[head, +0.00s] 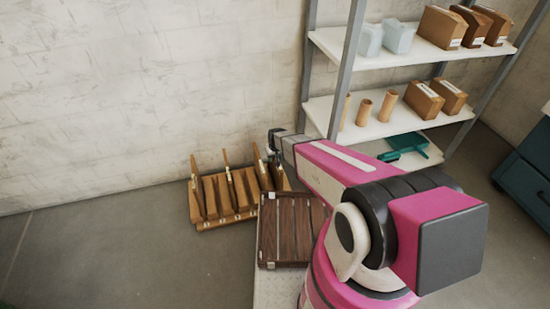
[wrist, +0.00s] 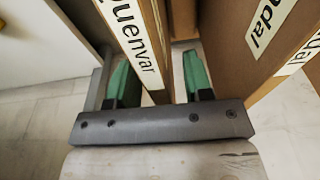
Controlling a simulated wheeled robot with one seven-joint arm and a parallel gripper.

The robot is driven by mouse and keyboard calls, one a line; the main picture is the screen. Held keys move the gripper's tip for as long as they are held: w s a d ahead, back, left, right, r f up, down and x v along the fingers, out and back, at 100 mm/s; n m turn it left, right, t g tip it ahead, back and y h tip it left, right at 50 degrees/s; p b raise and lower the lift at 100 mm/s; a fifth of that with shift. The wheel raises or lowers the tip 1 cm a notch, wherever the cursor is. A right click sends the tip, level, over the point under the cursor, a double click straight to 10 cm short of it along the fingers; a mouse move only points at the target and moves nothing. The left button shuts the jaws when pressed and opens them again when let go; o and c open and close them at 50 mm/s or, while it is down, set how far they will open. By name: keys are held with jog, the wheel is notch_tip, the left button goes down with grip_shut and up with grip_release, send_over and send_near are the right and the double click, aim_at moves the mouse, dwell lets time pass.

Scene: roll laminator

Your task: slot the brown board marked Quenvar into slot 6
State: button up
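The brown board marked Quenvar (wrist: 142,42) shows in the wrist view with its white label, the first letter partly cut off. My gripper (wrist: 156,65) has its two green-padded fingers on either side of this board. A gap shows between the board and the right finger, so the gripper is open around it. In the head view my gripper (head: 274,150) is at the right end of the wooden slotted rack (head: 222,220), which holds several upright boards. The slot numbers are too small to read there, so I cannot tell which is slot 6.
Another labelled board (wrist: 270,30), ending in "dal", stands close on the right in the wrist view. A dark slatted crate (head: 267,232) is in front of the rack. A shelf unit (head: 340,50) stands at the back right. The floor left of the rack is clear.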

jog(key=r, duration=0.3)
jog(key=s+r, duration=0.1)
jog(key=r, duration=0.6)
jog(key=shift+s+d+r, duration=0.2)
jog(key=shift+s+r, duration=0.05)
jog(key=shift+r, duration=0.1)
jog(key=s+d+r+m+g, duration=0.1)
jog(key=s+d+r+m, duration=0.2)
jog(key=s+d+r, duration=1.4)
jog(key=shift+s+d+r+g, duration=0.15)
jog(key=shift+d+r+g, duration=0.25)
jog(key=shift+d+r, duration=0.4)
jog(key=shift+d+f, duration=0.1)
jog(key=shift+f, duration=0.05)
